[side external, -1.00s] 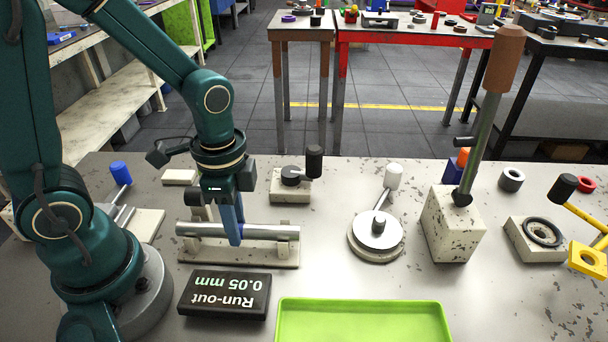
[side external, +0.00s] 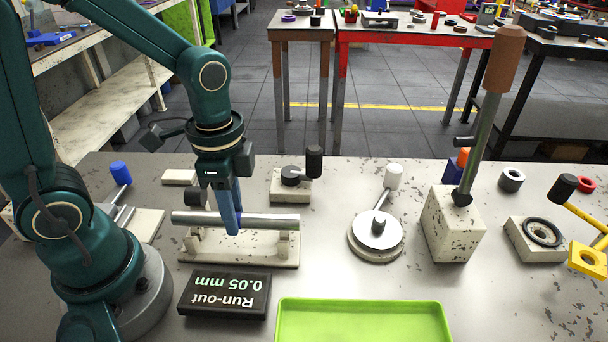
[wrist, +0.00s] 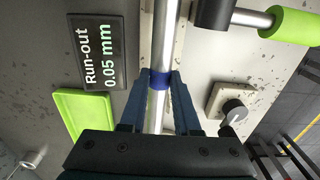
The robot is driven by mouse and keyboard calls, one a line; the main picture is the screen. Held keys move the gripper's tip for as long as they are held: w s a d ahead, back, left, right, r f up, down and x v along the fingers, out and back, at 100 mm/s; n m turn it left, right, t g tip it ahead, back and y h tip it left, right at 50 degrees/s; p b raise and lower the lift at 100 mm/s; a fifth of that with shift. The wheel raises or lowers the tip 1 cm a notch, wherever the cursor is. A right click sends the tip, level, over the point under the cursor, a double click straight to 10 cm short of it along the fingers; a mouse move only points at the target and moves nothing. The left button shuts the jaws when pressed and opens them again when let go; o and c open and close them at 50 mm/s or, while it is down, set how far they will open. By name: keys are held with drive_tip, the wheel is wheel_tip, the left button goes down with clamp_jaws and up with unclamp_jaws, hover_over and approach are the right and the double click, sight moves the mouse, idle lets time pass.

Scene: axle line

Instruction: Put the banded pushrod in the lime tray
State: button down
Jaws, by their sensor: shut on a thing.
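The banded pushrod (side external: 268,221) is a long silver rod. Its blue band (wrist: 159,80) shows between my fingers in the wrist view. My gripper (side external: 233,226) is shut on the rod at this band, and my fingers hide the band in the side view. The rod is level, just above the pale stand (side external: 250,252) with its two supports. The lime tray (side external: 362,324) lies in front and to the right, and looks empty. It also shows in the wrist view (wrist: 84,116).
A black run-out display (side external: 225,293) lies between the stand and the front edge. A round plate with a white-knobbed lever (side external: 377,233) and a tall block with a brown-handled lever (side external: 455,224) stand to the right. A black-knobbed block (side external: 291,183) is behind.

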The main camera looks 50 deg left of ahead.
drive_tip(key=shift+w+r, duration=0.1)
drive_tip(key=shift+r, duration=0.75)
drive_tip(key=s+a+r, duration=0.4)
drive_tip(key=a+r, duration=0.3)
drive_tip(key=a, duration=0.4)
drive_tip(key=w+d+r+n, duration=0.2)
drive_tip(key=w+d+n, duration=0.5)
drive_tip(key=w+n, duration=0.2)
drive_tip(key=shift+w+r, duration=0.25)
drive_tip(key=shift+w, duration=0.25)
